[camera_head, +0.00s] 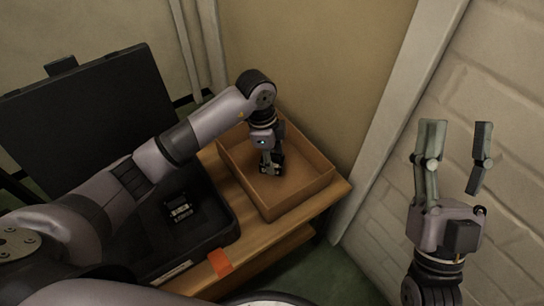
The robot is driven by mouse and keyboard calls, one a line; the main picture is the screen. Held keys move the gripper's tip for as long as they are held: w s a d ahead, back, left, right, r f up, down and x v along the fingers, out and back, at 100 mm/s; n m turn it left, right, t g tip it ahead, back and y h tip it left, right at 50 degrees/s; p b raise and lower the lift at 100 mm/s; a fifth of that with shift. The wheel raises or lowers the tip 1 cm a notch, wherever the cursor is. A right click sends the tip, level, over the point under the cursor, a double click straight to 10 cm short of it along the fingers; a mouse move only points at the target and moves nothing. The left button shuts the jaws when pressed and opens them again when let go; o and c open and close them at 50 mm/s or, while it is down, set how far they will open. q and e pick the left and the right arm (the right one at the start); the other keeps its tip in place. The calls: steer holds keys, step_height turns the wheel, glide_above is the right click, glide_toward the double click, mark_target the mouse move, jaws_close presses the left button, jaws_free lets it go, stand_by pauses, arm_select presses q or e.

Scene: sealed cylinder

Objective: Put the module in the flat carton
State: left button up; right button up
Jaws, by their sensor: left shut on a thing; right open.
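The flat carton (303,197) is a shallow open brown box on the wooden table, right of centre. My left gripper (271,168) reaches down inside it, near the far half of its floor. The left gripper is shut on a small dark thing, which looks like the module; the fingers hide most of it. I cannot tell whether it touches the carton floor. My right gripper (456,155) is open and empty, raised at the right in front of the wall, well away from the carton.
An open black case (85,115) with its lid up stands left of the carton. A small dark block with a pale marking (181,210) sits in it. An orange tag (220,262) is at the edge of the wooden table (250,242). Walls close off the back and right.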

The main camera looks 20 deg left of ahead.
arm_select(q)
steer(key=shift+f, duration=0.15)
steer(key=o, duration=1.2)
steer(key=shift+o, duration=0.2)
